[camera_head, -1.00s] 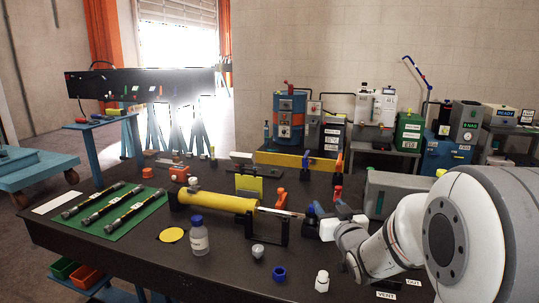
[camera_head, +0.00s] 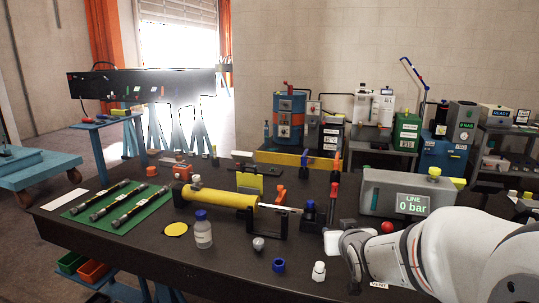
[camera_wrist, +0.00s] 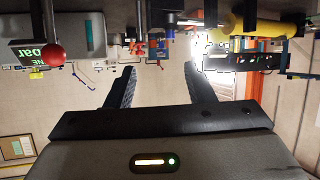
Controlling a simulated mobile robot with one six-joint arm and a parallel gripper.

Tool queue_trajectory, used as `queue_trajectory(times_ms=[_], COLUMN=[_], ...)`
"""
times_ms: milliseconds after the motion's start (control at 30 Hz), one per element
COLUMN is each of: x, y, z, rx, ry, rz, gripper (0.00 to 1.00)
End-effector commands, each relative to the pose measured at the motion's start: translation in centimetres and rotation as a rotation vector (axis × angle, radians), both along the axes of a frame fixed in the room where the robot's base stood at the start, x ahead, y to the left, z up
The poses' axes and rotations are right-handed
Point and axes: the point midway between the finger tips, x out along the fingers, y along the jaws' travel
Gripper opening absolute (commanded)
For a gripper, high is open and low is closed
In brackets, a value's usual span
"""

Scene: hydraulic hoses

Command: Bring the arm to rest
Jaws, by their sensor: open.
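My arm (camera_head: 470,250) reaches in from the lower right of the head view, over the right part of the dark workbench (camera_head: 215,275). Its white wrist end (camera_head: 345,243) lies near the bench's front right. In the wrist view my gripper (camera_wrist: 160,88) has two dark fingers spread apart with nothing between them. That view is upside down. The grey gauge box (camera_head: 380,193) reads "LINE 0 bar" and stands behind my arm; it also shows in the wrist view (camera_wrist: 70,38). My fingers are hardly visible in the head view.
A yellow cylinder (camera_head: 222,197) in a black stand lies mid-bench. Hoses (camera_head: 110,202) lie on a green mat (camera_head: 145,215) at left. A bottle (camera_head: 203,232), blue cap (camera_head: 278,265), white fitting (camera_head: 319,271) and red ball (camera_head: 387,227) stand near my wrist. Machines line the back wall.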

Motion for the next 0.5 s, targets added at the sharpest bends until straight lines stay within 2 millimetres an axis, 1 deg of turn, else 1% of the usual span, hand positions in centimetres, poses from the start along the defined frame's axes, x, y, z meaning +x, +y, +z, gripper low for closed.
queue_trajectory(times_ms=[33, 67, 167, 200, 267, 300, 367, 400, 500], x=[-1.4, -2.3, -5.9, -7.5, -10.0, -11.7, -14.4, -16.1, -19.9], y=[-0.1, -0.1, -0.1, -0.1, 0.1, 0.2, 0.6, 0.8, 1.4], z=[0.1, 0.0, -0.8, -1.2, -1.6, -1.8, -2.1, -2.2, -2.4], rx=[-0.005, -0.008, -0.013, -0.013, -0.012, -0.009, -0.005, 0.000, 0.010], ry=[0.057, 0.099, 0.255, 0.319, 0.417, 0.481, 0.573, 0.633, 0.761], rz=[-0.015, -0.025, -0.053, -0.061, -0.070, -0.073, -0.074, -0.071, -0.062], gripper=[0.48, 0.48, 0.48, 0.48, 0.48, 0.48, 0.48, 0.48, 0.48])
